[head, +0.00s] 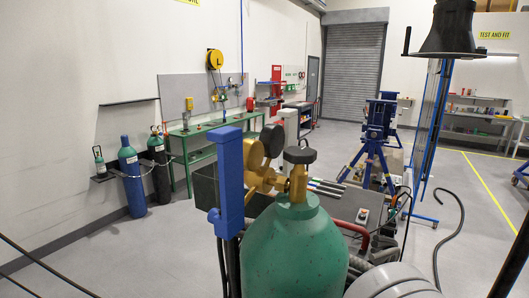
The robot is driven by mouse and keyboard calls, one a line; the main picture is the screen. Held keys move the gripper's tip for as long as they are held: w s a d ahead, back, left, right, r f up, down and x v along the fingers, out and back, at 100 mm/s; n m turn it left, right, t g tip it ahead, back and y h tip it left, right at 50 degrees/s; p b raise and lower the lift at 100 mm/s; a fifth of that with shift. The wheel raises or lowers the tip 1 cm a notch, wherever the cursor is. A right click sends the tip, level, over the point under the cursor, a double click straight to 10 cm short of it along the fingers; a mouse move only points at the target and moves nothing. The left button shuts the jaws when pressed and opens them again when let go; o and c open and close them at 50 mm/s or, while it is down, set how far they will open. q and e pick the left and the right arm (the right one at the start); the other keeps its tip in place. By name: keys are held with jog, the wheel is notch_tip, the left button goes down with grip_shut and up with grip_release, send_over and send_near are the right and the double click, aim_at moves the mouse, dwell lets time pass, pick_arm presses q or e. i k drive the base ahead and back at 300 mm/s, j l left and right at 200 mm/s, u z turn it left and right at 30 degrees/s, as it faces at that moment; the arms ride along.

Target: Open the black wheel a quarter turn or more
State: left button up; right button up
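The black wheel (299,155) is a small knobbed handwheel on top of a brass valve (298,184). The valve sits on the neck of a large green gas cylinder (295,245) in the lower middle of the head view. A brass regulator (262,180) with two round gauges (272,140) joins the valve on its left. How far the wheel is turned cannot be told. Neither of my grippers shows in the head view, and nothing is touching the wheel.
A blue upright post (230,180) stands close left of the gauges. A black hood (447,30) with a handle hangs at the upper right. A bench with a grey top (345,200) lies behind the cylinder. Open floor (120,255) lies to the left.

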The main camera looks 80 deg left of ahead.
aim_at(293, 154)
jog(key=i+l+u, duration=0.1)
jog(key=u, duration=0.3)
jog(key=i+l+u, duration=0.1)
jog(key=u, duration=0.3)
jog(key=l+u, duration=0.25)
jog(key=u, duration=0.2)
jog(key=l+u, duration=0.2)
jog(key=u, duration=0.2)
jog(key=i, duration=0.05)
